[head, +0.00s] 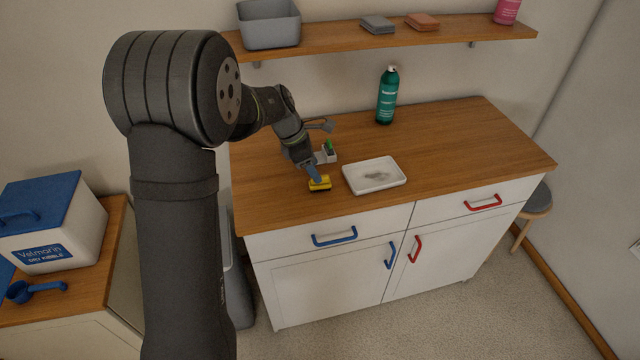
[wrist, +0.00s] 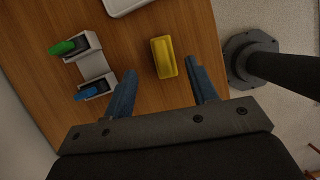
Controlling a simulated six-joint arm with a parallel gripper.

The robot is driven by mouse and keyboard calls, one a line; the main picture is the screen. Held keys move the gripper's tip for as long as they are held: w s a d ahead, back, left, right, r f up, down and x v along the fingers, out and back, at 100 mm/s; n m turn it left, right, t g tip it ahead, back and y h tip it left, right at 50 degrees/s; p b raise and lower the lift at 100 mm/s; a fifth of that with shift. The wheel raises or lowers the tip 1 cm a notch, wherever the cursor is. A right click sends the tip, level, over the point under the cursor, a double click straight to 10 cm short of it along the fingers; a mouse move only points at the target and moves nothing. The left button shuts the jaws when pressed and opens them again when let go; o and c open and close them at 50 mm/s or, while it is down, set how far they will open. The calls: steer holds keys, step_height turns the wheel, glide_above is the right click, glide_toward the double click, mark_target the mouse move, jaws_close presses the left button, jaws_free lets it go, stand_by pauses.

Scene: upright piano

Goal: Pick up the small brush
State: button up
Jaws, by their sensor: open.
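A pale grey holder (wrist: 94,66) on the wooden counter carries a green-handled item (wrist: 62,47) and a blue-handled item (wrist: 90,93). They look like small brushes, but I cannot tell which is the small brush, and their bristles are not clear. The holder (head: 324,157) also shows in the head view, just behind my gripper. A yellow block (wrist: 163,57), like a sponge, lies on the counter beside the holder. My gripper (wrist: 160,76) is open and empty, its two blue fingers pointing down at the counter on either side of the yellow block's near end.
A white tray (head: 374,187) with a grey smear lies right of the yellow block. A green bottle (head: 388,95) stands at the back of the counter (head: 460,140). A shelf (head: 350,39) runs above. The counter's right part is clear.

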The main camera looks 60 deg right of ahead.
steer(key=shift+a+x, duration=0.2)
steer(key=shift+x, duration=2.55)
steer(key=shift+c, duration=0.2)
steer(key=c, duration=1)
